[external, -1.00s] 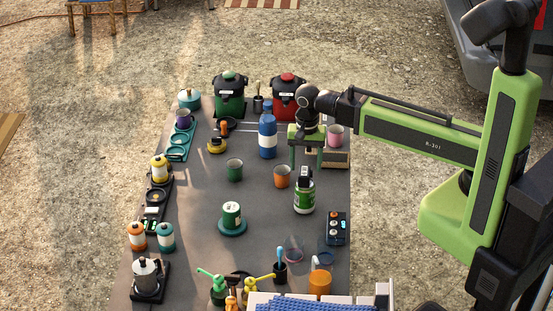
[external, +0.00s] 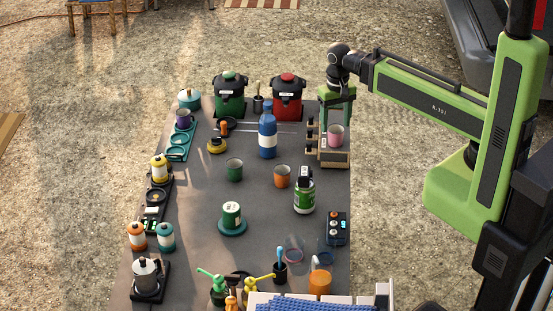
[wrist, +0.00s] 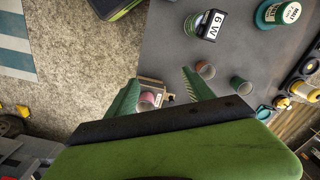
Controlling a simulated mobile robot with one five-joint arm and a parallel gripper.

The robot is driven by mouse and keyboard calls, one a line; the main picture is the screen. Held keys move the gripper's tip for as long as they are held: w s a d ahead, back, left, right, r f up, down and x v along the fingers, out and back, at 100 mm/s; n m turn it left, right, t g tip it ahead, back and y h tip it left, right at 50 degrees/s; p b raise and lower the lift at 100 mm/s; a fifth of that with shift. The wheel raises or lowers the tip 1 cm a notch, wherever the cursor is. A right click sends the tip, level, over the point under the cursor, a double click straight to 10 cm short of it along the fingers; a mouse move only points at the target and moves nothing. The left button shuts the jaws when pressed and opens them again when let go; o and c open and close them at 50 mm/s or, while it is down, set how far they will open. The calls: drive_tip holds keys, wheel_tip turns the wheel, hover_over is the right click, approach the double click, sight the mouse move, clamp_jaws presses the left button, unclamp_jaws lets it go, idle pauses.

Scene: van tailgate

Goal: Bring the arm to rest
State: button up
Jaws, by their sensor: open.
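My gripper (external: 338,112) is at the back right of the dark table (external: 265,215). In the external view its green fingers point down, spread apart. It is open and holds nothing. A pink mug (external: 336,136) stands on a wooden stand (external: 334,158) just below and in front of the fingers. In the wrist view the two fingers (wrist: 160,88) reach out apart over the green and black gripper body. The pink mug (wrist: 147,101) shows between them, close to the left finger. I cannot tell the height gap between fingertips and mug.
A red pot (external: 287,96) and a green pot (external: 230,96) stand at the back. A blue bottle (external: 267,135), an orange mug (external: 282,177) and a green canister (external: 304,195) stand left of the stand. Bare ground lies right of the table.

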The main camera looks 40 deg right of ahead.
drive_tip(key=d+n, duration=0.3)
drive_tip(key=d, duration=0.4)
drive_tip(key=shift+s+d, duration=0.15)
drive_tip(key=shift+s, duration=0.3)
drive_tip(key=shift+f, duration=0.1)
wheel_tip(320, 180, down, 12)
drive_tip(key=b, duration=1.2)
